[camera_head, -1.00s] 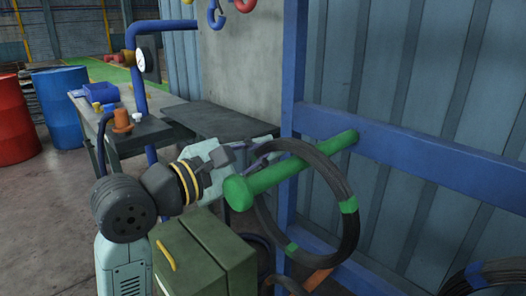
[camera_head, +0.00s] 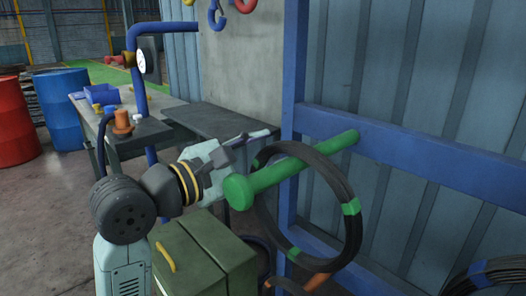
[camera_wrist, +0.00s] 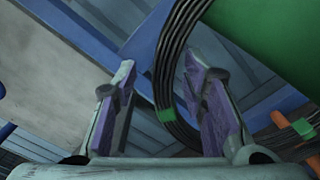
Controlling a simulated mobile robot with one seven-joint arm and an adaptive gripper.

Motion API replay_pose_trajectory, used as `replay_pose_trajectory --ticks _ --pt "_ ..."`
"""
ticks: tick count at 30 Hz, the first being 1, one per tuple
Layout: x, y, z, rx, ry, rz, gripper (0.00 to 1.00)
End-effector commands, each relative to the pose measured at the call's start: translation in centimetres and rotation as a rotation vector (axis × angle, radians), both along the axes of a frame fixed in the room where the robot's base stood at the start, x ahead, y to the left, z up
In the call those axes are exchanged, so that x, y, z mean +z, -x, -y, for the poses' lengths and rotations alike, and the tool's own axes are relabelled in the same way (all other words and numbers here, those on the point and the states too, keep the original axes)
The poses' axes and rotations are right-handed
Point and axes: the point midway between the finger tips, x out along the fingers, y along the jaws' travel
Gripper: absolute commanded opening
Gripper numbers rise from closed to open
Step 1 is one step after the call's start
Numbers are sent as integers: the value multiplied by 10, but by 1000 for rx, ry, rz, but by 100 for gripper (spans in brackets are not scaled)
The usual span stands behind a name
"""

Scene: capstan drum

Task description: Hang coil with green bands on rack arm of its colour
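The dark coil with green bands (camera_head: 352,222) is looped around the green rack arm (camera_head: 290,172), which passes through its ring. The coil hangs tilted below the arm, with green bands at its right side and bottom. My gripper (camera_head: 250,148) is beside the coil's upper left, near the arm's rounded end. In the wrist view my gripper (camera_wrist: 163,108) has its two purple-padded fingers spread apart. The coil (camera_wrist: 171,85) and a green band show in the gap between them, not clamped. The green arm (camera_wrist: 270,40) fills the upper right there.
A blue rack frame (camera_head: 410,152) stands before a corrugated wall. An orange rack arm (camera_head: 318,281) is below the coil. A green cabinet (camera_head: 205,250) and a dark table (camera_head: 215,120) are near my arm.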

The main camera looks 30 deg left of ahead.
Motion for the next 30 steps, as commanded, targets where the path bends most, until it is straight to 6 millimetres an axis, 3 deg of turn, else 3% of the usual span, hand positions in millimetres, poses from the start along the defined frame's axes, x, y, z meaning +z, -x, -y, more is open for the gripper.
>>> replay_pose_trajectory --ticks 8,21,30 --pt "-2 5 -2 0 -1 -4 39" --pt "0 85 -32 3 1 0 39" --pt "0 112 -41 1 0 -1 39"
